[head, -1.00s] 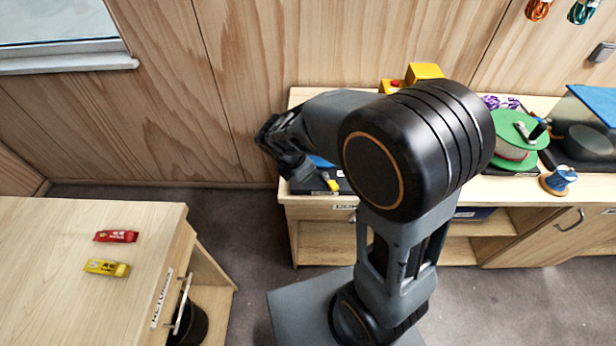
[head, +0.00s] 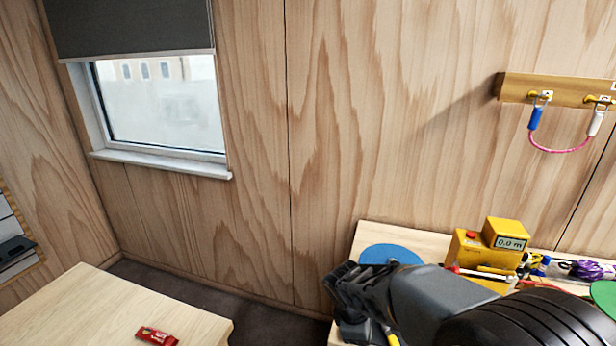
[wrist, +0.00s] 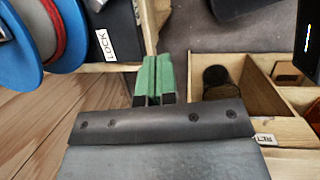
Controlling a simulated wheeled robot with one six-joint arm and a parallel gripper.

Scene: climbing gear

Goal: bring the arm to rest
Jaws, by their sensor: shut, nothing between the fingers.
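My gripper (head: 350,298) shows in the head view at the lower middle, at the end of my dark arm. It is over or in front of the left end of the bench, and the exact gap is hard to tell. In the wrist view, the two green finger pads of my gripper (wrist: 154,76) are together with nothing between them. Part of the arm runs off the bottom right of the head view.
The bench holds a blue disc (head: 390,254) and a yellow device reading 0.0 m (head: 505,235). A red packet (head: 157,336) lies on the left table (head: 95,310).

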